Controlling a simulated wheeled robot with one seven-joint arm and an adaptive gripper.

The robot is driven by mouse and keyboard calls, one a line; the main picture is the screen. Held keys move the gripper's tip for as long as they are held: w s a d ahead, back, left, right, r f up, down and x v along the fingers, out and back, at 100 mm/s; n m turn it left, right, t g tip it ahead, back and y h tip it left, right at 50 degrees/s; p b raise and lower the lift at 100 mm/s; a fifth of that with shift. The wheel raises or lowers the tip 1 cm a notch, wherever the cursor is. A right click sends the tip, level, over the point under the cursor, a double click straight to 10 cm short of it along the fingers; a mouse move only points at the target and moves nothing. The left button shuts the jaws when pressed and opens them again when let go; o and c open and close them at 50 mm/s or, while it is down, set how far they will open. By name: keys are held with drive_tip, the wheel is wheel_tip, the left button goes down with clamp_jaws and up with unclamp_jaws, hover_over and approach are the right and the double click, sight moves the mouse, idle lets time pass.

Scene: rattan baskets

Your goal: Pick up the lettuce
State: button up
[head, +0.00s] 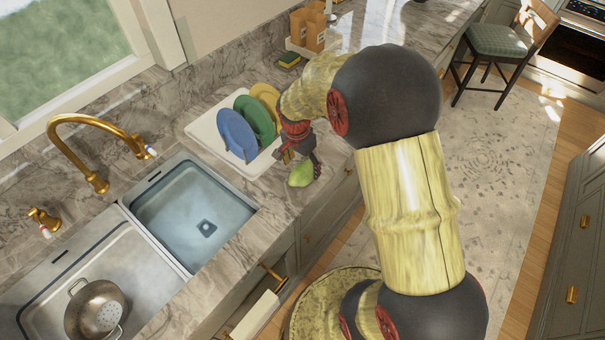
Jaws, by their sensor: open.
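The lettuce (301,174) is a small light-green lump on the marble counter near its front edge, to the right of the dish rack. My gripper (301,155) is directly above and behind it, with its dark fingers pointing down close to the lettuce. The gripper is open. I cannot tell whether a finger touches the lettuce. My arm hides the counter behind the gripper.
A white dish rack (199,131) with blue, green and yellow plates stands close to the left of my gripper. A sink (190,212) and a metal colander (96,308) are further left. A sponge (289,60) and a tray of cartons (308,30) are behind.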

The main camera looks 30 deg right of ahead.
sight(303, 168)
drive_tip(key=f, duration=0.4)
drive_tip(key=shift+w+d+f+b, duration=0.2)
drive_tip(key=shift+d+b, duration=0.1)
drive_tip(key=shift+d, duration=0.1)
drive_tip(key=shift+r, duration=0.1)
drive_tip(key=shift+c, duration=1)
drive_tip(key=c, duration=1.1)
drive_tip(key=shift+c, duration=0.3)
